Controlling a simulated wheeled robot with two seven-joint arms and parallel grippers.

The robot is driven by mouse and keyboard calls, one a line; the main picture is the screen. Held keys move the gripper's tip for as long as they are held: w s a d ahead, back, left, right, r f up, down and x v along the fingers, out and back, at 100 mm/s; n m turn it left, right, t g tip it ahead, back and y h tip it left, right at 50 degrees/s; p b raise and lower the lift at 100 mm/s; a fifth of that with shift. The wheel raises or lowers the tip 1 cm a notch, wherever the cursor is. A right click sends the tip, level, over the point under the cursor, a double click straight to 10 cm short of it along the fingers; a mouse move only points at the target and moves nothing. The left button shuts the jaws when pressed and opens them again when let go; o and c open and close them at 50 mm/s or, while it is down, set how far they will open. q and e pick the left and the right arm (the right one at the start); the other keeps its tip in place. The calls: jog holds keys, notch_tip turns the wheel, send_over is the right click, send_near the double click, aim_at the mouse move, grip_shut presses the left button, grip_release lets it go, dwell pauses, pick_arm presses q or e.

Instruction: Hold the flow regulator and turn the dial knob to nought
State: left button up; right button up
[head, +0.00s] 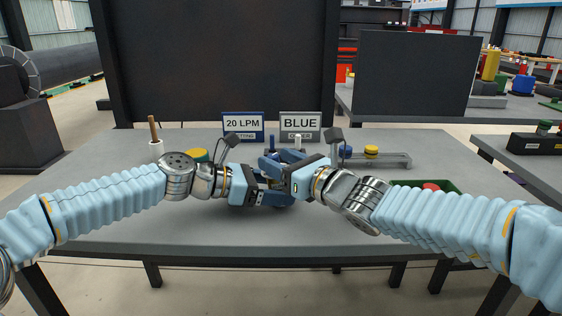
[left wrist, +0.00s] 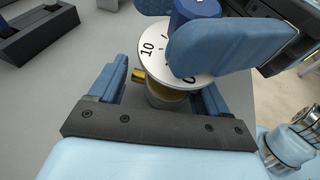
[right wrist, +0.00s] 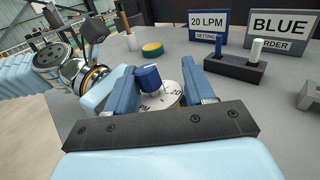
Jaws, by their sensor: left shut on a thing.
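The flow regulator shows in the left wrist view as a brass body (left wrist: 166,94) under a white dial (left wrist: 152,56) marked 10 and 0. Its blue dial knob (left wrist: 190,10) sits on top; the knob also shows in the right wrist view (right wrist: 148,77). My left gripper (head: 268,190) is shut on the regulator's body, below the dial. My right gripper (head: 290,172) is over the dial from the right, with its fingers apart on either side of the knob. A gap shows between knob and fingers. One right finger hides part of the dial, so the setting cannot be read.
Signs reading 20 LPM (head: 243,124) and BLUE (head: 300,125) stand behind. A black block (right wrist: 228,67) with a blue and a white peg is in front of them. A yellow-green disc (right wrist: 152,48) lies at left, a green tray (head: 447,185) at right. The table front is clear.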

jog(key=shift+d, duration=0.1)
grip_shut()
jog(key=shift+w+d, duration=0.1)
jog(key=shift+f, duration=0.15)
dwell(1.1)
grip_release()
jog(key=v, duration=1.2)
jog(key=shift+o, duration=0.2)
